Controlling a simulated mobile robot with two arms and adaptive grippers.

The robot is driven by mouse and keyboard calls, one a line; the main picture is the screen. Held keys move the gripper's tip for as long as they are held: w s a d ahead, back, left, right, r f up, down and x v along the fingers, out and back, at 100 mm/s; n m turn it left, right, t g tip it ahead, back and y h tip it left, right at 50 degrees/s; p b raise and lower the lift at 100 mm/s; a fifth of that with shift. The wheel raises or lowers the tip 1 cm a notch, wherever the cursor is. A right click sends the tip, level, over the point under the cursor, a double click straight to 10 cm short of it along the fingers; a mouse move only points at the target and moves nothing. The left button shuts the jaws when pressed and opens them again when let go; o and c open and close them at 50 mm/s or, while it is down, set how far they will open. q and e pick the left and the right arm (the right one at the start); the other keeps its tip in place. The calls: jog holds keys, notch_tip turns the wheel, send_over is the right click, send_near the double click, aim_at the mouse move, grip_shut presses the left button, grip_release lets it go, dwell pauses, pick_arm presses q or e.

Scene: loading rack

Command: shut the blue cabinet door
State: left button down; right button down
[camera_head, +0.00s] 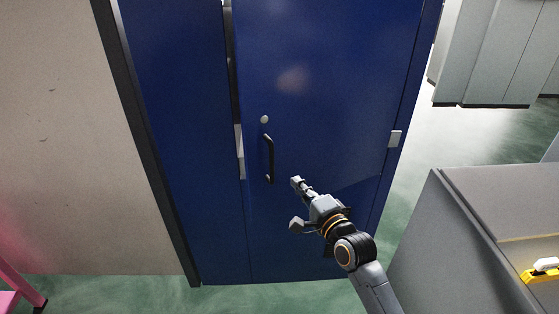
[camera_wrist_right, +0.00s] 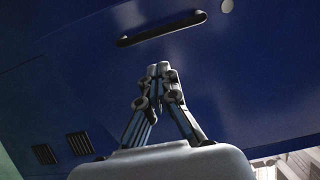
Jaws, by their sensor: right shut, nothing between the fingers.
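The blue cabinet (camera_head: 175,120) stands in the middle of the head view. Its right door (camera_head: 330,90) has a black bar handle (camera_head: 269,158) and a round lock above it. A narrow dark gap shows between this door and the left panel at the top, so the door seems slightly ajar. My right gripper (camera_head: 296,181) is shut and empty, in front of the door, just right of the handle's lower end. In the wrist view the closed fingertips (camera_wrist_right: 158,68) point at the door below the handle (camera_wrist_right: 162,29); I cannot tell if they touch it. My left gripper is out of view.
A grey cabinet or box (camera_head: 465,250) stands at the lower right, with a yellow and white item (camera_head: 543,270) on it. A pale wall (camera_head: 80,130) is at left, with pink legs (camera_head: 20,290) at the lower left.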

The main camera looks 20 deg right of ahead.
aim_at(279, 163)
jog(key=w+p, duration=0.1)
jog(key=w, duration=0.2)
jog(key=w+a+p, duration=0.1)
jog(key=w, duration=0.3)
jog(key=w+p, duration=0.1)
jog(key=w, duration=0.3)
jog(key=shift+a, duration=0.25)
